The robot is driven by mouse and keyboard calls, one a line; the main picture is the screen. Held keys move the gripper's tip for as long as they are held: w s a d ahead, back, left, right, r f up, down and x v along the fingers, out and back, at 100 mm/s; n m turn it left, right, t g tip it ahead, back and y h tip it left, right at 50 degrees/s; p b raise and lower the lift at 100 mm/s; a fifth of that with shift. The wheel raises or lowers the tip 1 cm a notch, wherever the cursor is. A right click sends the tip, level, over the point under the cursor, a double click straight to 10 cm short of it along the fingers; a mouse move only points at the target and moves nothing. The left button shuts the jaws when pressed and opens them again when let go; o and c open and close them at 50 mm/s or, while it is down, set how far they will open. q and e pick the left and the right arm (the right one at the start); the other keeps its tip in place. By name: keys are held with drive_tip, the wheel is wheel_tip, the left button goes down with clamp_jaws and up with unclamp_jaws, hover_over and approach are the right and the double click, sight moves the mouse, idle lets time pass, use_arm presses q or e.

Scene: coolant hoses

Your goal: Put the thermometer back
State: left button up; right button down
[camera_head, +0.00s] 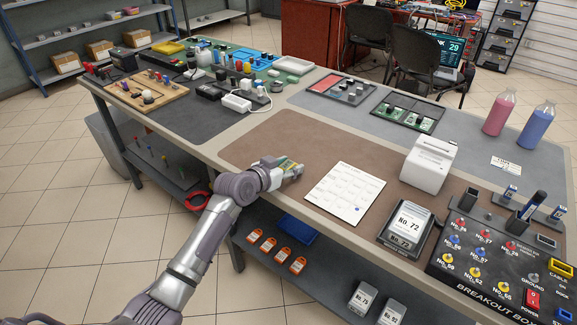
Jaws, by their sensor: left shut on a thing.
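My left gripper (291,171) is over the brown mat (330,145) near the table's front edge, just left of the white sheet. It is shut on a small green and yellow thing (284,162), mostly hidden by the fingers. I cannot tell whether this is the thermometer, and I cannot pick out a thermometer elsewhere. My right gripper is not in view.
A white printed sheet (345,193), a white printer (429,164) and a "No. 72" device (408,224) stand to the right. A breakout box (487,262) fills the right corner. Pink (498,113) and blue (535,127) bottles stand behind. The brown mat's back part is clear.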

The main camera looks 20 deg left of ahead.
use_arm(q)
drive_tip(key=o, duration=1.1)
drive_tip(key=shift+f, duration=0.1)
drive_tip(key=shift+o, duration=0.2)
drive_tip(key=shift+s+a+r, duration=0.1)
drive_tip(key=shift+s+r, duration=0.05)
drive_tip(key=shift+r, duration=0.05)
drive_tip(key=p+v, duration=0.1)
drive_tip(key=v, duration=1)
drive_tip(key=shift+s, duration=0.3)
drive_tip(key=shift+r, duration=0.1)
